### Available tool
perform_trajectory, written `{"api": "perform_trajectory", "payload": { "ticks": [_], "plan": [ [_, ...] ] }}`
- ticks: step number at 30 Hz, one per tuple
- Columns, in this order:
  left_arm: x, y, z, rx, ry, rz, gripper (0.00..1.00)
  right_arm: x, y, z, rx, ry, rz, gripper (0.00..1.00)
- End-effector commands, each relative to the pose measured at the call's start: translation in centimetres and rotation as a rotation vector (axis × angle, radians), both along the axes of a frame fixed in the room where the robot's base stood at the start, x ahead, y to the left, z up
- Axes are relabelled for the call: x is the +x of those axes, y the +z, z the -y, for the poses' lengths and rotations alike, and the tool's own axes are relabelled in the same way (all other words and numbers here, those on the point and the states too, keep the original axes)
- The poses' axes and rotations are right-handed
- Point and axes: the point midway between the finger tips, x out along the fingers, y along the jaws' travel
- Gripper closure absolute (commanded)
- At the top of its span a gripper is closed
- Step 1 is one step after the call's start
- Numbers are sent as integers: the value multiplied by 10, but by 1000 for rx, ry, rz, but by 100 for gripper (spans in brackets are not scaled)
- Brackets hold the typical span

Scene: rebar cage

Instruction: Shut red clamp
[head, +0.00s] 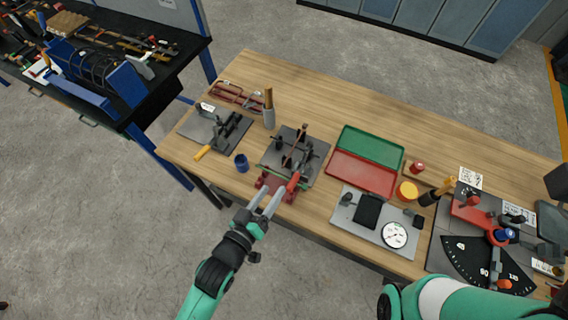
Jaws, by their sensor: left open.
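The red clamp (293,181) shows a red-tipped handle at the front edge of a dark fixture plate (278,157), with a dark red base (265,182) below it. Its handle looks tilted up from the plate; its exact angle is too small to tell. My left gripper (273,191) is open, its two grey fingers pointing up the picture at the clamp's front. The right fingertip is close beside the red handle; I cannot tell if they touch. My right gripper is out of view; only my right arm shows at the bottom right.
A blue cup (242,163) and a grey plate with a yellow-handled tool (203,152) lie left of the fixture. A green and red tray (361,174) and a plate with a dial gauge (395,235) lie right. Bare wood (330,105) is free behind.

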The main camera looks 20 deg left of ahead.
Motion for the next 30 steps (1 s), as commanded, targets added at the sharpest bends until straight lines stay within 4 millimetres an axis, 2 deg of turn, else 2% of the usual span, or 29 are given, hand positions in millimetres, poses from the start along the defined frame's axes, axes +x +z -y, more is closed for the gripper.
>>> {"api": "perform_trajectory", "payload": {
  "ticks": [1,3,11,14,24,30],
  "plan": [
    [-12,-37,2,8,-10,-31,43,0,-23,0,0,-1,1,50],
    [-19,-50,3,12,-18,-48,43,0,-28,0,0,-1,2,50],
    [-14,-48,6,13,-22,-45,43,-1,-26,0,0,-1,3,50],
    [-2,-52,9,12,-22,-43,43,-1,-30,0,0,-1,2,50],
    [66,-77,27,12,-21,-44,43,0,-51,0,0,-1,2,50],
    [86,-82,32,12,-21,-44,43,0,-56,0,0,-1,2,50]
  ]
}}
